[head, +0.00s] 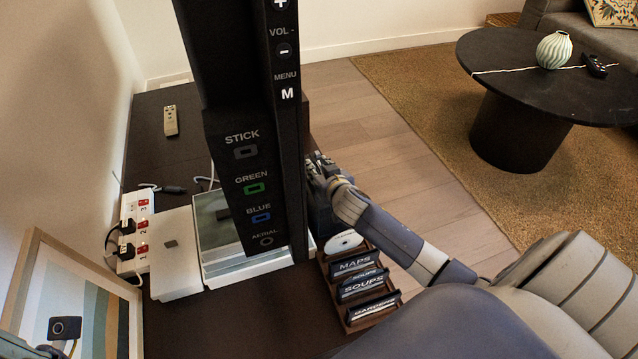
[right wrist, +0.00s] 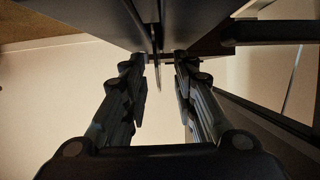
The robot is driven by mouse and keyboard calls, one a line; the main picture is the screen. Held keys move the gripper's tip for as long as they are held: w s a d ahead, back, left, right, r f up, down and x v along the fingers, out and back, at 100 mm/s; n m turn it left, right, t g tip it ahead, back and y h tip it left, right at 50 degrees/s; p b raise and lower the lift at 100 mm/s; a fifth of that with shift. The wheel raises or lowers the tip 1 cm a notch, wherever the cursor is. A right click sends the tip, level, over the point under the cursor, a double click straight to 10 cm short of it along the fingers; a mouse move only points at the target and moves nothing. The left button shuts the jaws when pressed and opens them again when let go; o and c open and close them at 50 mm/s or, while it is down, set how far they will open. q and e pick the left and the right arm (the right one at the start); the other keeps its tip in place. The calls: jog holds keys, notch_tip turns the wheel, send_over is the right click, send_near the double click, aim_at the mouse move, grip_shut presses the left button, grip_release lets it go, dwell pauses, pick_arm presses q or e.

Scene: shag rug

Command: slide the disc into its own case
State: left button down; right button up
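A white disc shape (head: 343,242) shows at the back of a small brown rack (head: 350,322); I cannot tell if it is a loose disc or a case cover. Dark labels in the rack read MAPS (head: 355,264), SOUPS (head: 362,286) and what looks like GARDENS (head: 374,307); another SOUPS label shows between. My right gripper (head: 317,164) is beside the dark screen's edge, beyond the rack. In the right wrist view its fingers (right wrist: 160,65) are apart, with a thin upright edge (right wrist: 158,74) between them, apparently untouched. I cannot identify that edge.
The tall dark screen (head: 228,110) with buttons and ports blocks much of the cabinet. A white box (head: 176,262), power strip (head: 133,225), picture frame (head: 120,310) and remote (head: 171,121) are on the left. Open floor lies right, before a round table (head: 530,85).

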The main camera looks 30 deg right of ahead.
grip_shut()
jog(key=shift+r, duration=0.1)
dwell(0.4)
